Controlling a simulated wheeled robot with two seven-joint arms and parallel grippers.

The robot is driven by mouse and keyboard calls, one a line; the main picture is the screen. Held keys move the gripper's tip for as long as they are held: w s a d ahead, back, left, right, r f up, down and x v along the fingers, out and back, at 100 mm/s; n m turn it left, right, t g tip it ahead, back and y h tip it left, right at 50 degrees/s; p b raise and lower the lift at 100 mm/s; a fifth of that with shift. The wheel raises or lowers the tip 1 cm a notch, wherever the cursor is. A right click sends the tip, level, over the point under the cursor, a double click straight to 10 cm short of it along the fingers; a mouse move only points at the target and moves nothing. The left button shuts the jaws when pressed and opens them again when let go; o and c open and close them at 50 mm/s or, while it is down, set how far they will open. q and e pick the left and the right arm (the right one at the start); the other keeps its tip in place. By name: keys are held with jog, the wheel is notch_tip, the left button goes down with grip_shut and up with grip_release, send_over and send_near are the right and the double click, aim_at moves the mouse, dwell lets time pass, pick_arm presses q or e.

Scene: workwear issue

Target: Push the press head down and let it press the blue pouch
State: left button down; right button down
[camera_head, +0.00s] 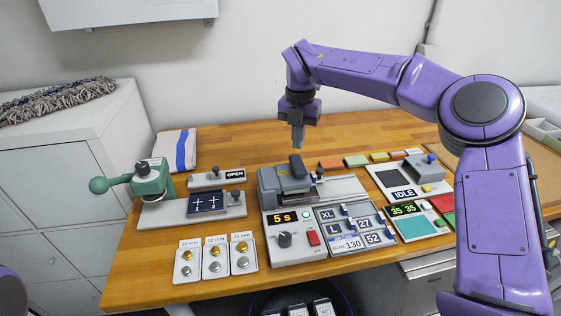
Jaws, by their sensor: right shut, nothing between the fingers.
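The press (268,200) stands mid-table, a grey unit with a dark grey head (292,178) and an upright dark handle (297,165) on top. Its front panel shows a "5 s" display, a round knob, a red switch and a lit green lamp. My right gripper (298,143) is shut and empty, pointing down just above the handle, with a small gap apparent between them. I cannot make out a blue pouch; the press head may hide it. My left gripper is out of view.
Left is a green hand press (148,178) with a ball lever, near a dark blue panel (207,204) and an "OPEN" sign (235,174). A striped cloth (176,151) lies behind. Size tiles (352,226), fastener cards (214,258) and an "IDLE" device (405,182) crowd the table.

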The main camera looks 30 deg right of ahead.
notch_tip(320, 180, up, 8)
jog(key=p, duration=0.6)
jog(key=shift+r, duration=0.2)
jog(key=shift+d, duration=0.1)
